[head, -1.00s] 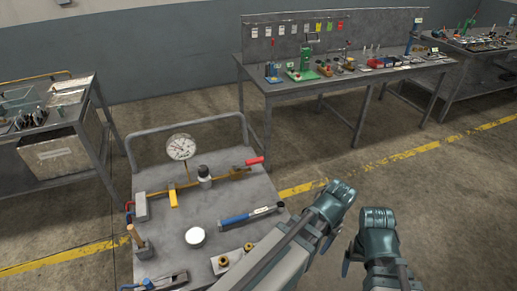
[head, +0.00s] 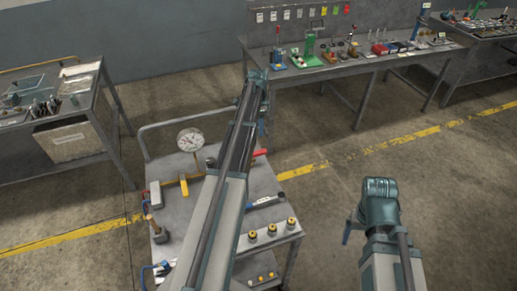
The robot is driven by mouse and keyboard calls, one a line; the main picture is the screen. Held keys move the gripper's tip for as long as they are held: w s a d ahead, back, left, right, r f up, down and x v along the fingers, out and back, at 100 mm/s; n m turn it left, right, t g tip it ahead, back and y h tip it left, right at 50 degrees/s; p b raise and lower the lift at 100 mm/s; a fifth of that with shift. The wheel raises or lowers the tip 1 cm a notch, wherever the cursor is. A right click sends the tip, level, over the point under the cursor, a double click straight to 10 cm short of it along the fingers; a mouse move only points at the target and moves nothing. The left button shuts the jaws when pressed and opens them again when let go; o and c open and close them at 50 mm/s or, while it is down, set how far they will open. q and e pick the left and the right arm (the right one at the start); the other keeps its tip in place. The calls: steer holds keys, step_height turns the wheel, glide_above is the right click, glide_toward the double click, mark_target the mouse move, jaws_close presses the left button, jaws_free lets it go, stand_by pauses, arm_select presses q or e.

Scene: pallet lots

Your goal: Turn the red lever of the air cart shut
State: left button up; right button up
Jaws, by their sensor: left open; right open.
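The air cart (head: 180,215) stands at centre left. Its red lever (head: 260,153) shows only as a short red end just right of my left forearm; the rest of the lever and much of its pipe are hidden behind that arm. My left arm reaches across the cart, and its gripper (head: 262,128) hangs beyond the wrist, open, close above the red lever in the picture. Whether it touches the lever cannot be told. A dial gauge (head: 190,139) and a yellow handle (head: 183,185) show left of the arm. My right gripper (head: 347,234) is open and empty, right of the cart.
Several brass fittings (head: 271,230) and a blue-handled tool (head: 266,201) lie on the cart's right side. A workbench (head: 350,68) stands behind, another table (head: 95,110) at left. Floor to the right is clear.

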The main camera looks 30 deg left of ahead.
mark_target(259, 152)
arm_select(q)
step_height(259, 152, down, 14)
steer(key=b, duration=1.3)
steer(key=shift+r+b, duration=0.1)
steer(key=shift+b, duration=0.25)
jaws_close()
stand_by(0.5)
